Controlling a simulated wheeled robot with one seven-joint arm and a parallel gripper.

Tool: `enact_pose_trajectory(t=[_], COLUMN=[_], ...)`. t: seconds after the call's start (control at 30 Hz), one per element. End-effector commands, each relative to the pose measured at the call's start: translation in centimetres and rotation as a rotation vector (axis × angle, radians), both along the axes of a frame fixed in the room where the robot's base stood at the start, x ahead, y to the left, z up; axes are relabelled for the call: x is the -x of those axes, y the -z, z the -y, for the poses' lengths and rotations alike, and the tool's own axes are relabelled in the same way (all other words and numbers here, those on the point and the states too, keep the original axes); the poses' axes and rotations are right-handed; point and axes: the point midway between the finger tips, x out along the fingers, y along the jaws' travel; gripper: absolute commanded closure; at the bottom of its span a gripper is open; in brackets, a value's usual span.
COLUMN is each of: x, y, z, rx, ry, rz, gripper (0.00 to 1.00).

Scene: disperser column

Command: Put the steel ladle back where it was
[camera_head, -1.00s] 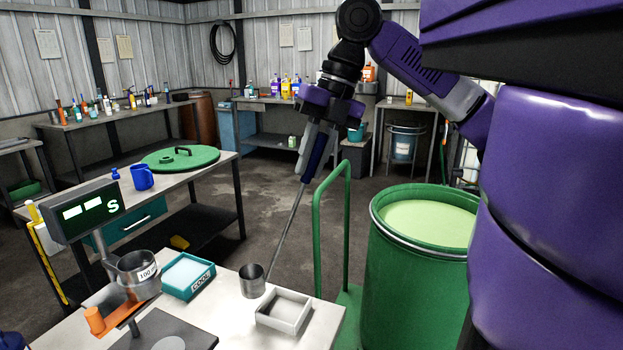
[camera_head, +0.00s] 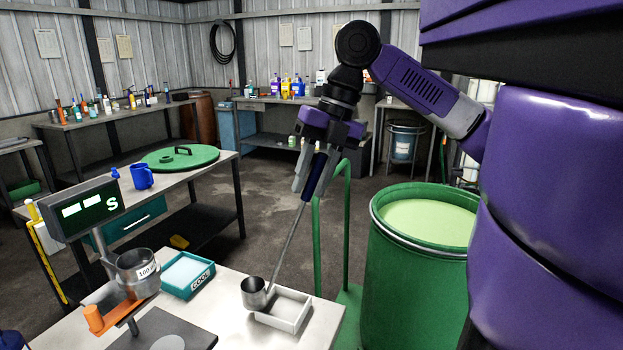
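The steel ladle hangs bowl-down from my gripper (camera_head: 308,180), with its dark blue handle between the closed fingers. Its thin shaft slants down and left to the round steel bowl (camera_head: 254,294). The bowl is at the back left corner of a small white tray (camera_head: 305,317) on the near bench (camera_head: 225,312). It overlaps the tray's edge in the picture; I cannot tell whether it touches the tray or hovers above it.
A green drum (camera_head: 405,280) with pale contents and a green rail (camera_head: 347,240) stand right of the bench. A teal box (camera_head: 187,275), a 100-marked cup (camera_head: 138,274) on an orange-handled holder and a display (camera_head: 86,209) are left of the ladle. Open floor lies behind.

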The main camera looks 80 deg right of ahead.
Motion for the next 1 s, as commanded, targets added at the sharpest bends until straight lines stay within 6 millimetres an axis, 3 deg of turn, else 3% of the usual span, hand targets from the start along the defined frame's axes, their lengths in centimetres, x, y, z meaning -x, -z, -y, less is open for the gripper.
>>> enact_pose_trajectory(t=[0.37,0.53,1.0], x=[0.0,0.1,2.8], y=[-0.1,-1.2,-10.2], z=[0.0,0.1,1.5], rx=[0.000,0.002,0.001], ry=[0.001,0.002,0.002], rz=[0.000,-0.003,-0.002], gripper=[0.60,0.60,0.60])
